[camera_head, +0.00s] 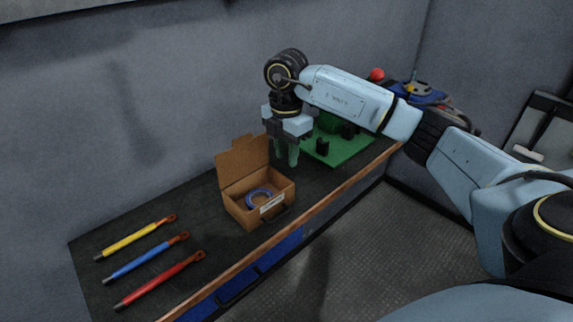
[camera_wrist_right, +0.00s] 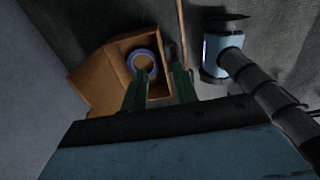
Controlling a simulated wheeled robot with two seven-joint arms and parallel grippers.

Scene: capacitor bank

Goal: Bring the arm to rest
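My right arm reaches in from the right in the head view. Its gripper (camera_head: 288,160) points down over the bench, behind and right of the cardboard box. In the right wrist view the two greenish fingers of the gripper (camera_wrist_right: 160,88) are apart with nothing held between them. The open cardboard box (camera_head: 251,211) stands on the bench with its lid up; a blue ring of tape (camera_head: 259,197) lies inside. The box (camera_wrist_right: 98,75) and the ring (camera_wrist_right: 143,62) also show beyond the fingers in the wrist view. My left gripper is out of view.
Yellow (camera_head: 134,238), blue (camera_head: 145,258) and red (camera_head: 160,281) rods lie on the bench (camera_head: 205,225) at the left. A green board (camera_head: 345,148) with dark parts is right of the gripper. A red ball-like knob (camera_head: 376,74) and blue gear stand behind the arm. Walls bound the back.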

